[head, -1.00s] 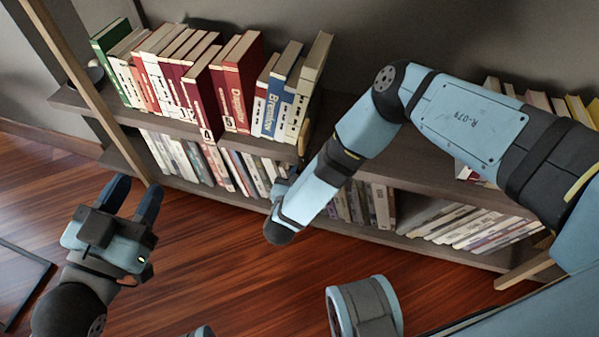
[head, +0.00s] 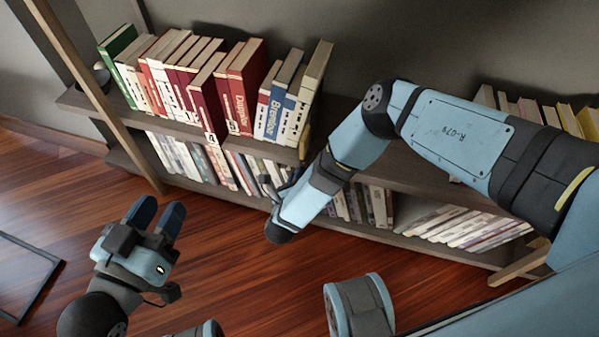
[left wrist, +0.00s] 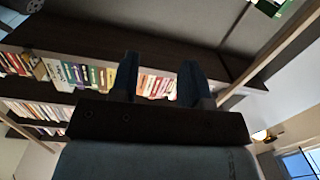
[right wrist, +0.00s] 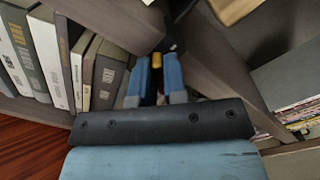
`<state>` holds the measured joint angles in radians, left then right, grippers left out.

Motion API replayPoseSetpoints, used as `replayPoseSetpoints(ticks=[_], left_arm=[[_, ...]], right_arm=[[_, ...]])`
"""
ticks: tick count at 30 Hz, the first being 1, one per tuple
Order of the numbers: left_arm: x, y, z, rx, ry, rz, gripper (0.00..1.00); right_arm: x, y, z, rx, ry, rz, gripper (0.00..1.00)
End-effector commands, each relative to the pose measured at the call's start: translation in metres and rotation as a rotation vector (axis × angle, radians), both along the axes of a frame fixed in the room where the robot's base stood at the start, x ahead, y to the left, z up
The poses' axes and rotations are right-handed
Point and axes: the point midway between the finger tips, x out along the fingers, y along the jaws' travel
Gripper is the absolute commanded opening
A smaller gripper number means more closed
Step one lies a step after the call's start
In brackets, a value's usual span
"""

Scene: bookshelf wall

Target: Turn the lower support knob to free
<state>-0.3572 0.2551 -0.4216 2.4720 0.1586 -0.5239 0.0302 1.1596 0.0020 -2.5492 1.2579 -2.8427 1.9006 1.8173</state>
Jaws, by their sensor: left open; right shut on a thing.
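My right gripper (head: 280,187) reaches down to the underside of the upper shelf, beside the lower row of books. In the right wrist view its two blue fingers (right wrist: 157,78) are shut around a small dark-and-yellow part, which I take to be the lower support knob (right wrist: 156,62), at a dark shelf board and post. The fingers hide most of it, so its turned position cannot be read. My left gripper (head: 158,216) is open and empty above the floor at the left, apart from the shelf.
The upper shelf (head: 340,150) carries a row of upright books (head: 215,90). The lower shelf holds more books (head: 362,203), some leaning. A slanted wooden post (head: 95,90) stands at the left.

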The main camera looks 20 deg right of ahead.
Motion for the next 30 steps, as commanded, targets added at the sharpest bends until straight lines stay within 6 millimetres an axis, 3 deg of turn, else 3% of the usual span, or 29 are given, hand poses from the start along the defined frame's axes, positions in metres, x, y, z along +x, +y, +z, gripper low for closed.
replayPoseSetpoints(ticks=[18,30], left_arm=[[-0.01,-0.006,-0.003,-0.057,0.111,-0.004,0.43],[-0.012,-0.006,0.001,-0.071,0.105,0.004,0.43]], right_arm=[[0.001,0.001,-0.001,-0.446,0.301,0.001,0.0],[0.001,0.001,-0.002,-0.584,0.392,0.0,0.0]])
